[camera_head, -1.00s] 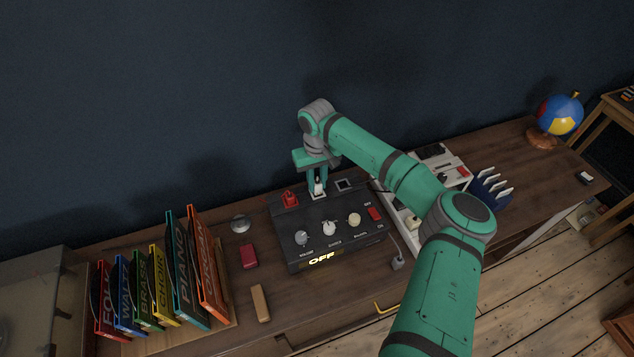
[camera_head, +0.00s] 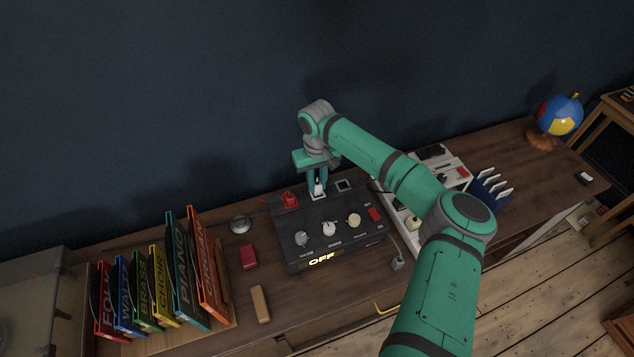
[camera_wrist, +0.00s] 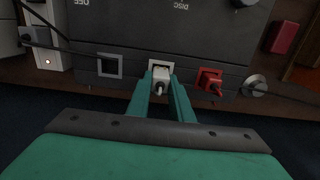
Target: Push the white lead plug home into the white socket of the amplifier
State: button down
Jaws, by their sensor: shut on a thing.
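The black amplifier (camera_head: 330,235) sits on the wooden shelf top, its lit sign reading OFF. The white lead plug (camera_wrist: 160,76) is between the fingers of my gripper (camera_wrist: 161,92), which is shut on it. In the wrist view the plug is at the white-framed socket (camera_wrist: 161,64), and part of that frame shows behind it. I cannot tell how deep the plug sits. In the head view my gripper (camera_head: 318,186) points down at the amplifier's back row, with the white plug (camera_head: 318,188) low between the fingers.
A red plug (camera_head: 290,199) stands in the row on one side of the white socket. An empty grey-framed socket (camera_head: 344,185) is on the other side. Upright record sleeves (camera_head: 182,270) stand at left. A red block (camera_head: 249,257) and a wooden block (camera_head: 260,304) lie nearby.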

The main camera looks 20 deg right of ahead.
aim_at(317, 181)
jog(key=shift+f, duration=1.05)
jog(key=c, duration=1.5)
grip_release()
notch_tip(317, 181, up, 11)
jog(key=shift+f, duration=0.1)
